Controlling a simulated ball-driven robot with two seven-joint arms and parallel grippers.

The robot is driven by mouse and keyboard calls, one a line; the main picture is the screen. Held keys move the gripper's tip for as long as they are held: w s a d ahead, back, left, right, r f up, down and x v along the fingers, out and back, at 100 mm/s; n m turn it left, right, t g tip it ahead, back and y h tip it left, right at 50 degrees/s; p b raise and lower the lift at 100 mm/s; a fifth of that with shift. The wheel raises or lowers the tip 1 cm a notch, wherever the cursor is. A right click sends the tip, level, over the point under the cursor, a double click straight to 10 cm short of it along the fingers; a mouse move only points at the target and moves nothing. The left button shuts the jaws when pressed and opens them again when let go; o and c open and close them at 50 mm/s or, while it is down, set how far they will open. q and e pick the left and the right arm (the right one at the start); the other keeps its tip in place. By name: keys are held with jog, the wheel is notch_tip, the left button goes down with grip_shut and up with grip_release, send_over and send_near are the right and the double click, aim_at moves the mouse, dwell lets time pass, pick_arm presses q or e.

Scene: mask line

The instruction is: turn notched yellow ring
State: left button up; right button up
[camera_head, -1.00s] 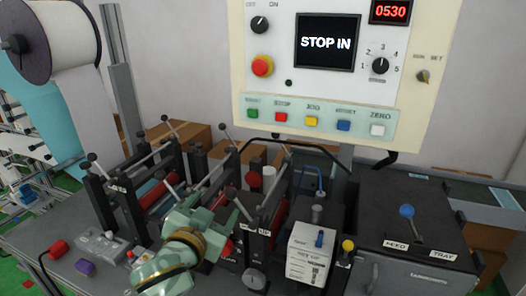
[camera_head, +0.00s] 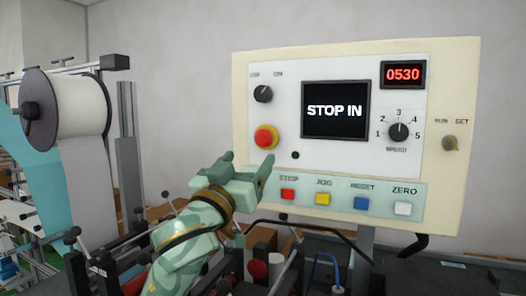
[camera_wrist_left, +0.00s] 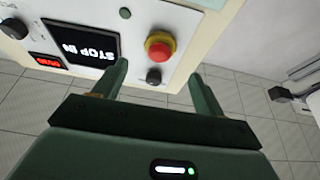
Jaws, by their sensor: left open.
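The yellow ring (camera_head: 275,143) sits around the base of the red mushroom button (camera_head: 264,136) on the left side of the control panel. Its notches are too small to make out. In the left wrist view the ring (camera_wrist_left: 166,36) shows as a yellow band behind the red button (camera_wrist_left: 158,51). My left gripper (camera_head: 248,164) is open and empty, just below the button in the head view and apart from it. In the left wrist view the button lies beyond and between the two fingertips (camera_wrist_left: 158,72). My right gripper is not in view.
The cream panel (camera_head: 480,70) carries a screen (camera_head: 334,109) reading STOP IN, black knobs (camera_head: 263,94) and a row of coloured buttons (camera_head: 323,198). A large roll (camera_head: 80,105) stands at the left. Machine parts stand below.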

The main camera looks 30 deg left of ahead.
aim_at(262, 141)
pick_arm(q)
jog(key=x, duration=0.8)
jog(key=shift+w+r+p, duration=0.2)
jog(key=shift+w+p, duration=0.1)
jog(key=shift+w, duration=0.1)
jog(key=c, duration=1)
